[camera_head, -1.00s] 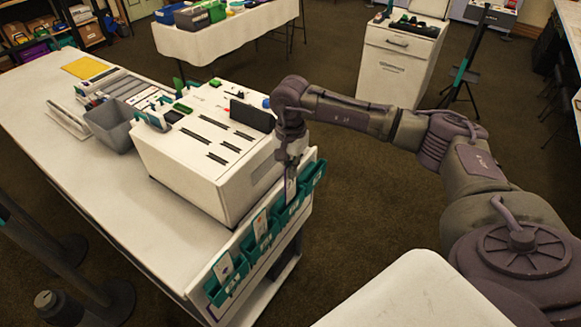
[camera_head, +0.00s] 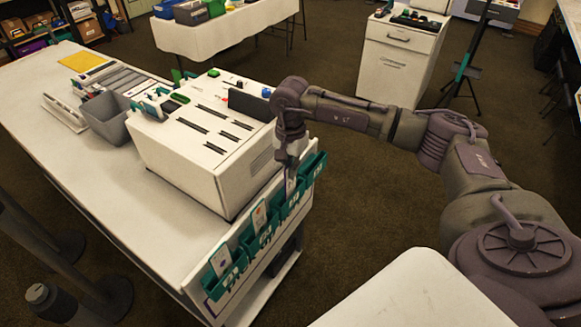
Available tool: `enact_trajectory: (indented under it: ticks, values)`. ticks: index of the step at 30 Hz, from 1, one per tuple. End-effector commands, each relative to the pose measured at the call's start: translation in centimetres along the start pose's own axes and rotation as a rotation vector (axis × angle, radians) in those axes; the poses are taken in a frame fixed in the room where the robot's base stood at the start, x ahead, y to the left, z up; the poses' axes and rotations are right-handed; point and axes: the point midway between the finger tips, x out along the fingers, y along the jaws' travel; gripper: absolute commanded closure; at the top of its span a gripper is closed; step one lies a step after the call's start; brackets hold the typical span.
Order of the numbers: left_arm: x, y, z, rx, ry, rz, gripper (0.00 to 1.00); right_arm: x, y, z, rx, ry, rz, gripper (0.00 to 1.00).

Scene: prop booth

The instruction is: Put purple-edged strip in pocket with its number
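My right gripper (camera_head: 290,157) points down over the row of teal pockets on the counter's front edge. A narrow pale strip (camera_head: 291,186) shows right below its fingertips, at the third pocket from the near end (camera_head: 291,216). The fingers are too small and dark to tell whether they are shut on it, and no purple edge can be made out. Pale cards stand in the nearest pocket (camera_head: 228,283) and the second pocket (camera_head: 262,243). The far pocket (camera_head: 316,172) is partly visible beside the gripper. The pocket numbers are not readable. My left gripper is out of view.
A white slotted box (camera_head: 190,165) stands on the counter (camera_head: 110,195) just left of the gripper. A grey bin (camera_head: 104,121) and trays are behind it. Dark posts (camera_head: 38,240) stand at lower left. Open floor lies right of the counter.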

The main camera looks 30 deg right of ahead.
Motion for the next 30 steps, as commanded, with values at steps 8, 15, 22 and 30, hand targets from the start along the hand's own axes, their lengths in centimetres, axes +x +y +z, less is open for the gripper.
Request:
enact_trajectory:
  ticks: [8, 15, 22, 30]
  values:
    - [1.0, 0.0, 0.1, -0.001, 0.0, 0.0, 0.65, 1.2, 0.0, 0.0, 0.0, 0.0, 0.001, 1.0]
    - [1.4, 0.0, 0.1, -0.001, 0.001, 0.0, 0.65, 1.6, 0.0, 0.0, 0.0, 0.0, 0.0, 1.0]
    - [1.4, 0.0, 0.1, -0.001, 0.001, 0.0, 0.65, 1.6, 0.0, 0.0, 0.0, 0.0, 0.0, 1.0]
    - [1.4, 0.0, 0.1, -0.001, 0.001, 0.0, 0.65, 1.6, 0.0, 0.0, 0.0, 0.0, 0.0, 0.69]
